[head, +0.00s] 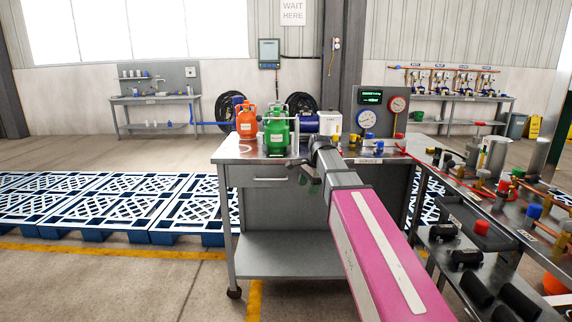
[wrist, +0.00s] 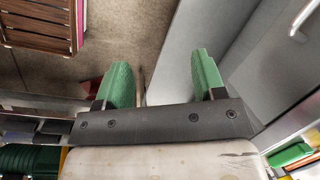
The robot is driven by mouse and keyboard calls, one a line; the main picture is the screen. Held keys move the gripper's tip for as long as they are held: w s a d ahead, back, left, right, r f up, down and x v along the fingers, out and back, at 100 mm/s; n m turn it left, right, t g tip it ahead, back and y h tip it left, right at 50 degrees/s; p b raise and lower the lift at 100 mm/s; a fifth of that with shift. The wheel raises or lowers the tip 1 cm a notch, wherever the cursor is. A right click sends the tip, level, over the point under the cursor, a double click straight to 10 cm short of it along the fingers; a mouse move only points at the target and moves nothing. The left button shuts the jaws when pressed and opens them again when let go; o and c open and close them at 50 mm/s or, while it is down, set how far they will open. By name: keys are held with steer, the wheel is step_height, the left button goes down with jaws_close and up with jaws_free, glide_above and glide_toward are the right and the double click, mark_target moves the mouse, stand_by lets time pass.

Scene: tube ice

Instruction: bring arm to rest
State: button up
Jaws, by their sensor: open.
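My pink and grey arm reaches forward from the lower right of the head view to the front of the metal service cart (head: 290,270). My gripper (head: 313,183) hangs at the arm's far end, in front of the cart's top edge, and is partly hidden by the arm. In the wrist view my gripper (wrist: 164,78) is open, its two green fingers wide apart. Nothing is between the fingers. Behind them show brownish floor and a grey cart panel (wrist: 240,60).
Orange (head: 247,121) and green (head: 277,131) cylinders, gauges (head: 367,119) and a white box stand on the cart. A bench crowded with valves and pipe fittings (head: 498,190) lies close on the right. Blue pallets (head: 95,205) cover the left floor. The near left floor is clear.

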steer(key=s+d+f+n, duration=0.3)
steer(key=s+f+n, duration=0.1)
steer(key=s+f, duration=0.3)
steer(key=s+d+f+n+h, duration=0.1)
steer(key=s+d+f+n, duration=0.3)
steer(key=s+f, duration=0.3)
steer(key=s+d+f+n+h, duration=0.1)
steer(key=s+d+f+n, duration=0.2)
steer(key=s+f, duration=0.4)
step_height(320, 180, down, 7)
steer(key=shift+s+d+n+g, duration=0.15)
steer(key=shift+s+n+g, duration=0.15)
steer(key=shift+n+g, duration=0.1)
